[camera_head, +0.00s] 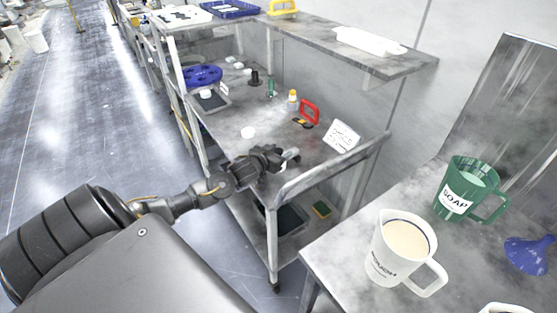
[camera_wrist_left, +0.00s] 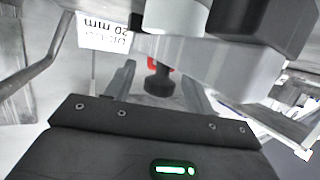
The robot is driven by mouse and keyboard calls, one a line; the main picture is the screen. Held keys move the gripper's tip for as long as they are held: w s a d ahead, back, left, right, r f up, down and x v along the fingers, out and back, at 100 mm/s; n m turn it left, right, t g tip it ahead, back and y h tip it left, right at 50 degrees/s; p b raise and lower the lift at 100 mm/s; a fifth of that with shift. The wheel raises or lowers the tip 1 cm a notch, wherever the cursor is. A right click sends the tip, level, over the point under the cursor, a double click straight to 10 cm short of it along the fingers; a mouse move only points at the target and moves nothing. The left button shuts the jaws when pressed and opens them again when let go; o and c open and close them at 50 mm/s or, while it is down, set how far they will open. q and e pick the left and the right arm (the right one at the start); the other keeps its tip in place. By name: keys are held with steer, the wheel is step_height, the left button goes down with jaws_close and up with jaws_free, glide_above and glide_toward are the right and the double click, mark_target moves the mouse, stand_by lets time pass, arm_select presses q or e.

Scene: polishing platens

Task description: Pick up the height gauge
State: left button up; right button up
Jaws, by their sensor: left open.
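My left gripper (camera_head: 284,158) reaches in from the left over the near end of the cart's upper shelf. Its fingers are open, and they also show in the left wrist view (camera_wrist_left: 160,85). A dark, rounded upright part (camera_wrist_left: 158,80) appears between the fingers in that view, with a bit of red behind it. A light grey bar with black blocks (camera_wrist_left: 215,70) crosses close to the camera. I cannot tell for sure which of these is the height gauge. In the head view my gripper hides whatever stands right at its fingers. My right gripper is not in view.
A white label card (camera_head: 342,135) stands right of my gripper. A red frame (camera_head: 309,111), a small yellow-capped bottle (camera_head: 292,97) and a white puck (camera_head: 248,132) are on the shelf. The cart's handrail (camera_head: 325,172) is close below. A white jug (camera_head: 400,250) and green soap jug (camera_head: 468,190) stand on the right table.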

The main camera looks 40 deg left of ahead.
arm_select(q)
jaws_close()
stand_by(0.3)
steer(key=shift+r, duration=0.15)
